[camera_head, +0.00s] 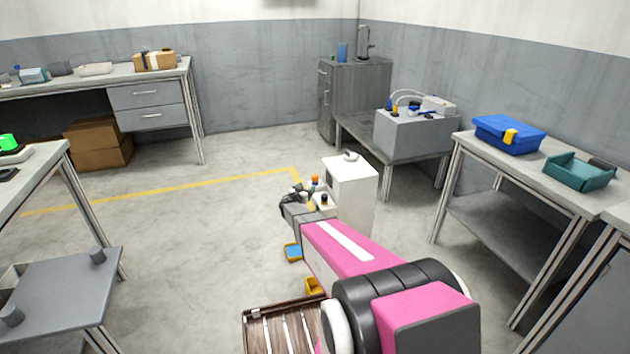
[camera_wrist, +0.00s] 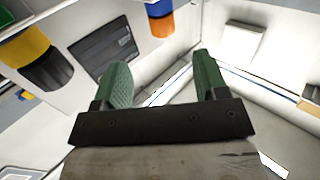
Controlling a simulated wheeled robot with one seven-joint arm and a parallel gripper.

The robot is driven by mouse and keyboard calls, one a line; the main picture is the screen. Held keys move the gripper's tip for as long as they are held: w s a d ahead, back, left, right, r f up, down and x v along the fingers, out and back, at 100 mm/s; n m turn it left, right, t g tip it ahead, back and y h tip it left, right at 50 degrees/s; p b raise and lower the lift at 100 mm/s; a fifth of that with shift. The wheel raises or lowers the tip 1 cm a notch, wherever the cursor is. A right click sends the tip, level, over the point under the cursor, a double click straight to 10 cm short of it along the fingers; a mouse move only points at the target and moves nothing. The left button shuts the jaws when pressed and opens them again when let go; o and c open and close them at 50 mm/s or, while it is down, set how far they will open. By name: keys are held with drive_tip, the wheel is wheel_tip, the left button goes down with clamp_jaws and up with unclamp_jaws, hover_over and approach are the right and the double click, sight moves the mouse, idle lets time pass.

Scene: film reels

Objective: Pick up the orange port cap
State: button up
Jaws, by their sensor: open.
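A small orange cap (camera_head: 315,178) shows in the head view beside the white box (camera_head: 352,190), just past my gripper (camera_head: 296,200). A yellow-amber piece with a black body (camera_wrist: 42,62) is at the upper left. In the head view my gripper is small and partly blends with nearby items.
Blue (camera_head: 293,252) and yellow (camera_head: 313,288) bins are low beside my arm. A bench with a grey box (camera_head: 415,133) stands behind the white box. The right table holds a blue case (camera_head: 508,133) and a teal tray (camera_head: 577,171). Floor to the left is open.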

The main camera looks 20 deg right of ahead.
sight(313, 179)
drive_tip(key=x, duration=0.5)
drive_tip(key=shift+w, duration=0.35)
drive_tip(key=shift+r+x, duration=0.2)
drive_tip(key=shift+x, duration=1.15)
drive_tip(key=shift+r+x, duration=0.15)
drive_tip(key=shift+x, duration=1.2)
